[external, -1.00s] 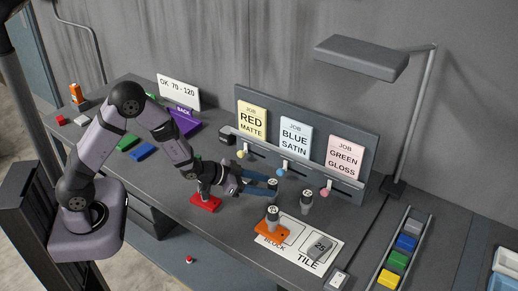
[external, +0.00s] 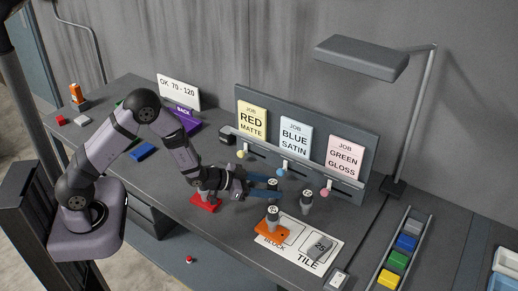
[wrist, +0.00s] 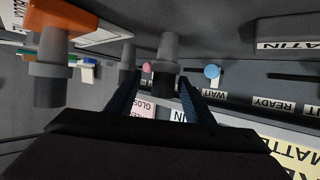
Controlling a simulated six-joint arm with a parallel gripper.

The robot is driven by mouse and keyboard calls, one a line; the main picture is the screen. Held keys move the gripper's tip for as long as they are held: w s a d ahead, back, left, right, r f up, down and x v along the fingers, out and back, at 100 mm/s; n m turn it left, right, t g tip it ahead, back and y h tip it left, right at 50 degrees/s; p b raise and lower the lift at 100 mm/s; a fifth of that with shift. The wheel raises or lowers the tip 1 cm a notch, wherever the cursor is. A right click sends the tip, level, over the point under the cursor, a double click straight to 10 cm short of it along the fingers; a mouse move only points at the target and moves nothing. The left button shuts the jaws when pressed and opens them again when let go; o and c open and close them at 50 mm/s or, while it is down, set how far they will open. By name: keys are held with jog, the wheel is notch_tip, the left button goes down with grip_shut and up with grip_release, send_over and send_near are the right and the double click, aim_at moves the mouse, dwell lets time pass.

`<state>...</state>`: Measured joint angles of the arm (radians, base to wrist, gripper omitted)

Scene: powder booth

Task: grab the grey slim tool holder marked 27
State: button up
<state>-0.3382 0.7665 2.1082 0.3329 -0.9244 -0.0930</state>
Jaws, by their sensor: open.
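Several grey tool holders with round dark-marked tops stand at the bench's middle; I cannot read the number 27 on any. One grey holder (external: 273,183) stands at my gripper's fingertips; in the wrist view this holder (wrist: 167,50) shows upright between the fingers. My gripper (external: 266,190) is open and level, its blue fingers pointing right. A second grey holder (external: 306,200) stands to the right, and a third (external: 272,214) stands on an orange block (external: 271,233).
The job-card rack (external: 354,183) with coloured knobs runs close behind the holders. A white tile sheet (external: 327,262) with a grey block marked 25 (external: 319,246) lies in front right. A ladder-like rack of coloured blocks (external: 406,243) is farther right.

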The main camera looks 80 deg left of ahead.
jog(key=shift+w, duration=0.1)
jog(key=shift+a+f+p+x, duration=0.15)
jog(key=shift+p+x, duration=0.55)
jog(key=shift+x, duration=0.55)
jog(key=shift+a+f+p+x, duration=0.1)
jog(key=shift+p+x, duration=0.6)
jog(key=shift+x, duration=0.55)
jog(key=shift+r, duration=0.15)
grip_shut()
